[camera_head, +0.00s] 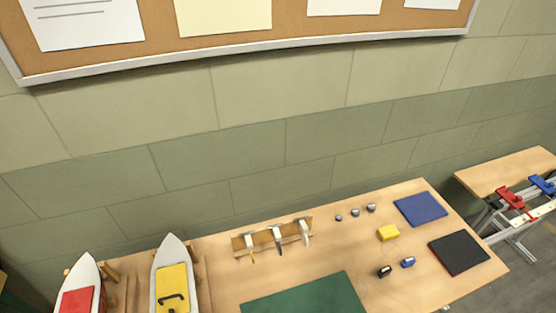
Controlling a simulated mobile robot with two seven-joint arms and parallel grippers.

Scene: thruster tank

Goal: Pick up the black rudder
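I cannot surely pick out the black rudder. A small black piece with a pale end (385,271) lies on the right part of the wooden bench (225,276), beside a similar blue piece (408,262). A wooden rack (238,244) at the back of the bench holds slim pieces with pale tops; the middle piece (277,236) looks dark lower down, but it is too small to tell what it is. Neither of my grippers shows in the head view.
Two white boat hulls, with a red panel (76,302) and a yellow panel (171,288), stand at left. A green mat (308,298), blue mat (420,208), black mat (459,252), yellow block (388,232) and small metal parts (356,212) lie on the bench. Another table (505,172) stands at right.

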